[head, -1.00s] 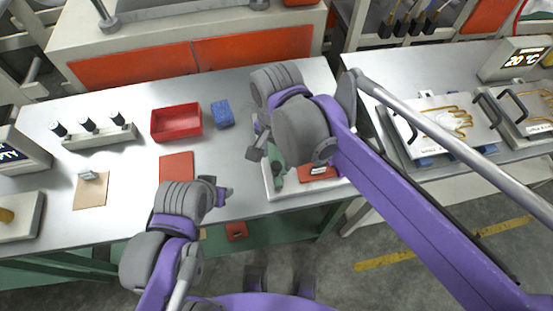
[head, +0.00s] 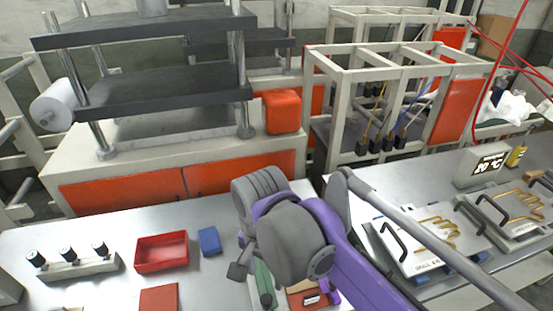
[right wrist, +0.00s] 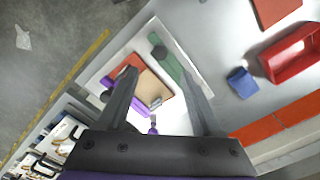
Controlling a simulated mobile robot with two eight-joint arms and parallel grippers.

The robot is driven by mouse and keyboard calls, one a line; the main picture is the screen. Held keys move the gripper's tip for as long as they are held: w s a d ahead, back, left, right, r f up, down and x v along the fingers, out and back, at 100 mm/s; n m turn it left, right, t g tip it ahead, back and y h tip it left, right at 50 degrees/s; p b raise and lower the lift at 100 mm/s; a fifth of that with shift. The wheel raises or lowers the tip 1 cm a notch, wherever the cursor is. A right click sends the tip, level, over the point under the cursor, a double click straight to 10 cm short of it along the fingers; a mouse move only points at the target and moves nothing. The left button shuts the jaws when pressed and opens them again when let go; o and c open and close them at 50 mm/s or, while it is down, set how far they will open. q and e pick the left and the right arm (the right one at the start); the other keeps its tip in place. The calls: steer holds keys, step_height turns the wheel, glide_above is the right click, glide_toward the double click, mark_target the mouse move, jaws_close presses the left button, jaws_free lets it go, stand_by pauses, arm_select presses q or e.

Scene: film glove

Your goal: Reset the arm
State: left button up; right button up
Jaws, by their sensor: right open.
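My right arm comes in from the right in the head view, over the middle of the bench (head: 210,285). Its bulky grey wrist hides most of the gripper there. In the right wrist view my right gripper (right wrist: 158,68) is open, with its two dark fingers apart and nothing held between them. It is above a white tray (right wrist: 200,85) holding a green item (right wrist: 172,66), a tan piece and a red piece. My left gripper is not in the head view.
A red bin (head: 162,252) and a blue block (head: 210,241) sit left of my right arm, near a rack of black knobs (head: 72,262). Glove plates (head: 412,243) and a 20 °C display (head: 481,164) are at right. A large press stands behind.

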steer(key=s+d+f+n+t, duration=0.2)
steer(key=d+f, duration=0.5)
steer(key=d, duration=0.4)
steer(key=s+d+f+n+t, duration=0.3)
steer(key=s+d+f, duration=0.2)
steer(key=d, duration=0.5)
step_height(320, 180, down, 2)
steer(key=shift+d+f, duration=0.15)
steer(key=shift+d, duration=0.25)
stand_by(0.5)
